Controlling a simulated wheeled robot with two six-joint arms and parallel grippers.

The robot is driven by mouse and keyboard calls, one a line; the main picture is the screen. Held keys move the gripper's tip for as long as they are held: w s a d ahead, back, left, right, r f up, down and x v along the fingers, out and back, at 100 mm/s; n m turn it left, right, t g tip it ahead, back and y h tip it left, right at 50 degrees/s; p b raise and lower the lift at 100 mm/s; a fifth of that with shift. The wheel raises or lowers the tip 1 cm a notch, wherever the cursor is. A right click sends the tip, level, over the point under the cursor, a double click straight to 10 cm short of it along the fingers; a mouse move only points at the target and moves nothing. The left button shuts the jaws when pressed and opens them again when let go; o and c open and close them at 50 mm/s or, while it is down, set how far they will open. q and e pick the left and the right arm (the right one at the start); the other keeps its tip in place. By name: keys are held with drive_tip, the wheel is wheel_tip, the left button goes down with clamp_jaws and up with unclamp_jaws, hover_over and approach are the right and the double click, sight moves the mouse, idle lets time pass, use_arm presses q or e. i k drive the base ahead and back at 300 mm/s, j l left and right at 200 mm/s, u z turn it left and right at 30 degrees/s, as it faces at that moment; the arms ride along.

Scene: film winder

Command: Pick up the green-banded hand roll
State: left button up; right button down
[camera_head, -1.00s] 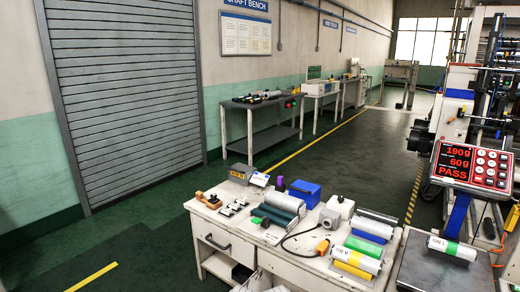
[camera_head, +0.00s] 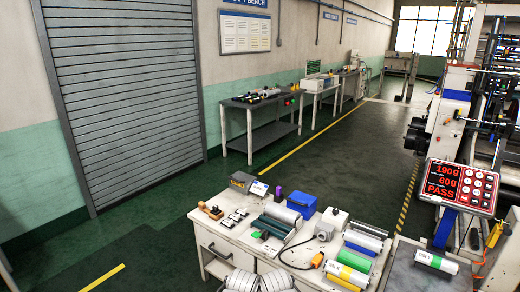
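A white hand roll with a green band and a dark printed label (camera_head: 436,262) lies on the dark grey plate (camera_head: 408,277) at the lower right, below the red display. It lies on its side, slanting slightly down to the right. Neither of my grippers shows clearly in the head view.
The white bench (camera_head: 212,243) also holds a blue box (camera_head: 302,205), a dark green roller unit (camera_head: 273,227) and small tools. The red display (camera_head: 461,187) reads PASS and stands above the plate. Open green floor lies behind the bench and at left.

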sight(448, 268)
drive_tip(key=z, duration=1.45)
